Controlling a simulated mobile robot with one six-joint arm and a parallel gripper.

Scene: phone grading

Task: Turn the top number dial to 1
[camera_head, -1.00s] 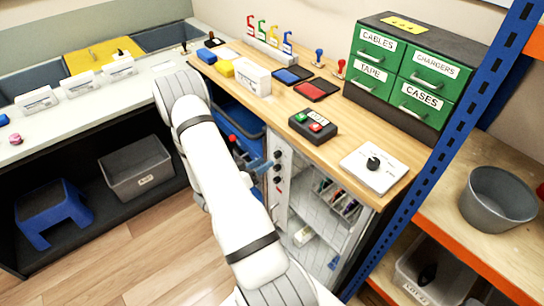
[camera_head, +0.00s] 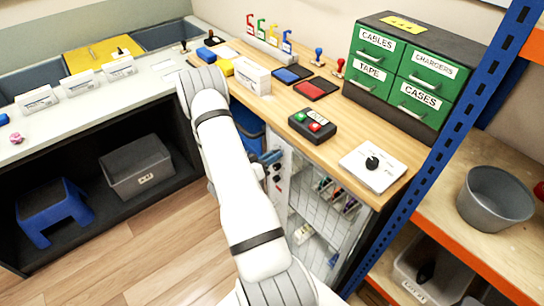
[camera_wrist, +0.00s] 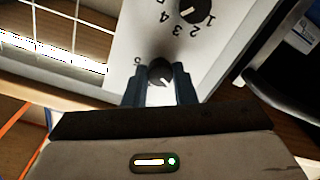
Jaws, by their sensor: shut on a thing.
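In the wrist view my gripper (camera_wrist: 160,88) is shut on a round black number dial (camera_wrist: 159,70) on a white panel (camera_wrist: 140,25). A pale pointer mark shows on this dial, towards its lower right in the picture. One small digit stands left of it; its other digits are hidden or out of view. A second black dial (camera_wrist: 192,9), with 1, 2, 3 and 4 around it, sits at the top edge, clear of the fingers. In the head view my gripper (camera_head: 271,158) is at the upper part of the panel, and the digits are too small to read.
A wire-fronted cabinet (camera_head: 318,205) is right of the panel. The wooden counter (camera_head: 330,160) above carries a box with red and green buttons (camera_head: 312,126) and a white plate with a black knob (camera_head: 373,167). A blue shelf post (camera_head: 440,150) stands to the right.

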